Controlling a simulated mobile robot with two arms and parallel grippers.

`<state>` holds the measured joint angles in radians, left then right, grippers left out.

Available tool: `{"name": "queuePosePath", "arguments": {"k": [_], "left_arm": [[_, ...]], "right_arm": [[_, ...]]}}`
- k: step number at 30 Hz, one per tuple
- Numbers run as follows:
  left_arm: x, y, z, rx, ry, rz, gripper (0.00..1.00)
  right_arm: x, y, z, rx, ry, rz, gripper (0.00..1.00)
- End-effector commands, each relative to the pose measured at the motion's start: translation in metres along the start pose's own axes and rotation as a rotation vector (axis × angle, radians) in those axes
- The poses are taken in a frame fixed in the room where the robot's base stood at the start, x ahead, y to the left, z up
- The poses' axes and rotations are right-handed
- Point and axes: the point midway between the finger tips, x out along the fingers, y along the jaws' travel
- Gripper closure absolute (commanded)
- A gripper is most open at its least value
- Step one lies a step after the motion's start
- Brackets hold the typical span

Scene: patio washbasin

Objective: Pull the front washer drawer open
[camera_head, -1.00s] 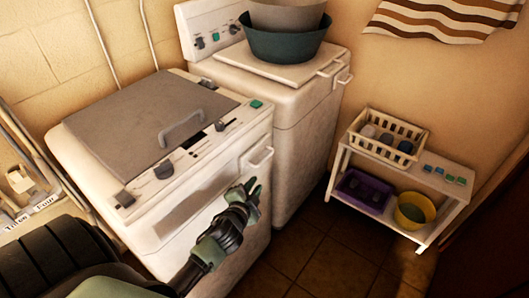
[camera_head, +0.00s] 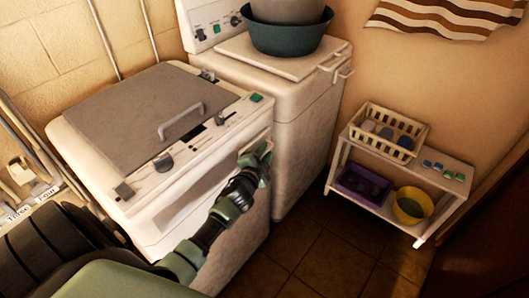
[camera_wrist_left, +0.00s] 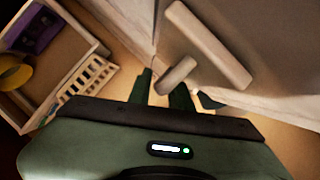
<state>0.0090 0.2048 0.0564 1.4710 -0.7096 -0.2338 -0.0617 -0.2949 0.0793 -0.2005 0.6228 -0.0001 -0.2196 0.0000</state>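The front washer (camera_head: 140,125) is a white box with a grey lid and a control strip, at the left of the head view. Its front (camera_head: 232,215) looks flush, with no drawer gap visible. My left gripper (camera_head: 257,155) is at the upper right of this front and covers most of the pale handle there. In the left wrist view my left gripper's dark green fingers (camera_wrist_left: 162,88) are apart. A short pale handle bar (camera_wrist_left: 178,74) reaches toward the space between them. I cannot tell whether they touch it. My right gripper is out of view.
A second white machine (camera_head: 305,105) stands behind, carrying stacked basins (camera_head: 285,38). A low white shelf (camera_head: 450,190) at the right holds a cream basket (camera_head: 397,145), a purple tray (camera_head: 362,187) and a yellow bucket (camera_head: 412,205). Tiled floor (camera_head: 320,250) between is clear.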

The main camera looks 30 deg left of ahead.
Motion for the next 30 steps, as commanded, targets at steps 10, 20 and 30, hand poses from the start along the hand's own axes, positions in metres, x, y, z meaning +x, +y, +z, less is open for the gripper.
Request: {"name": "queuePosePath", "arguments": {"k": [10,20,30], "left_arm": [[-0.0001,0.0004,0.0002,0.000,-0.001,0.001,1.00],[-0.0003,0.0007,0.0004,0.000,-0.001,0.001,1.00],[-0.0003,0.0009,0.0006,0.000,-0.001,0.001,1.00]], "right_arm": [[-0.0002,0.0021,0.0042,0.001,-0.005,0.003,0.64],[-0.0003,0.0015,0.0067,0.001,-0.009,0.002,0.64],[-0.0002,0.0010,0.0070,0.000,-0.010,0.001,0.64]]}}
